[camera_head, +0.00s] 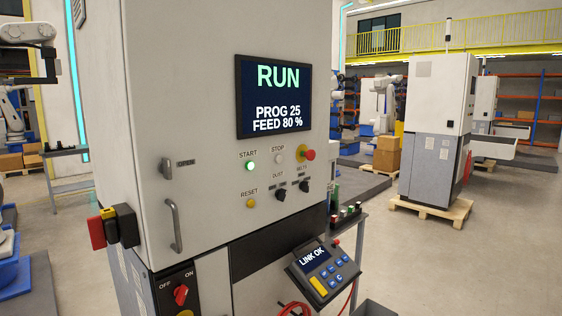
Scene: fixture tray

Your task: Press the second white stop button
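One white round button (279,159) under the label STOP shows on the pale front panel of a machine cabinet (200,120). It sits below the screen, between the lit green START button (250,166) on its left and a red mushroom knob (308,154) on its right. I see no second white stop button. The screen (274,96) reads RUN, PROG 25, FEED 80 %. My gripper is not in view, so its place relative to the button cannot be told.
Below the buttons are a yellow RESET button (251,203) and two black rotary knobs. A door handle (174,226) sticks out at left. A tilted pendant (321,271) reading LINK OK hangs low in front. Open floor (440,265) lies to the right.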

